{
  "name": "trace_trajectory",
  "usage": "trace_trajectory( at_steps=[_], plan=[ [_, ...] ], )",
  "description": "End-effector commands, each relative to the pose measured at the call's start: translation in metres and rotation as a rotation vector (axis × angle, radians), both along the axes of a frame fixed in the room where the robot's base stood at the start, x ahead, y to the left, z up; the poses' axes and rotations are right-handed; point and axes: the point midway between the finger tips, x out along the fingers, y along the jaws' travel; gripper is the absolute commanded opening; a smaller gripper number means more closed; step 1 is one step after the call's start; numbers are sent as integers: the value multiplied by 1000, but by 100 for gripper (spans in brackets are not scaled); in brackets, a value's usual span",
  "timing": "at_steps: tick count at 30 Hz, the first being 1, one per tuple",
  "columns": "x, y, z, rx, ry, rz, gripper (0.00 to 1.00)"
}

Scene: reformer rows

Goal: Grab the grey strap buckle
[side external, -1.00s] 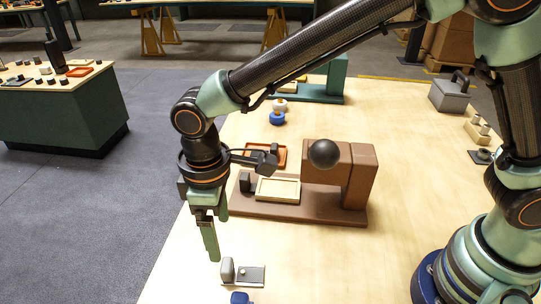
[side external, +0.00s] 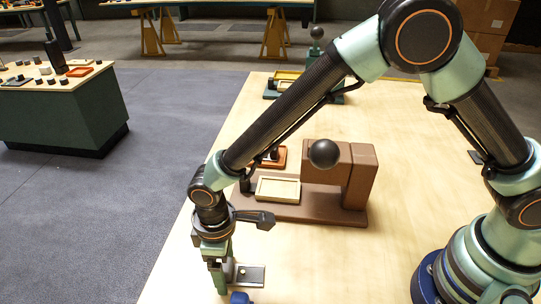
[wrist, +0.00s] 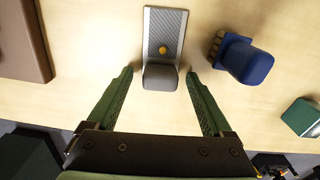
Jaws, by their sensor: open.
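The grey strap buckle (wrist: 162,42) is a flat grey plate with a raised dark grey block at its near end and a small yellow knob. It lies on the table, and in the side view (side external: 250,274) it is partly hidden behind my gripper. My gripper (wrist: 159,73) is open and empty, pointing down. In the wrist view its two green fingers stand on either side of the raised block, with a gap on each side. In the side view my gripper (side external: 219,289) is low at the buckle's left end.
A blue clip-like object (wrist: 252,60) lies close right of the buckle. A green piece (wrist: 302,117) is farther right. A brown press (side external: 290,207) with a cream tray (side external: 278,189) and black ball stands behind. The table edge is close to my gripper.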

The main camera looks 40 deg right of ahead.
Motion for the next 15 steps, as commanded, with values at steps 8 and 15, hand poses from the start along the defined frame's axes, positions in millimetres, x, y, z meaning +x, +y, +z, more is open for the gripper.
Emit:
trace_trajectory(
  at_steps=[8,15],
  plan=[
    [0,0,0,1,-1,0,58],
    [0,0,0,2,-1,0,1]
  ],
)
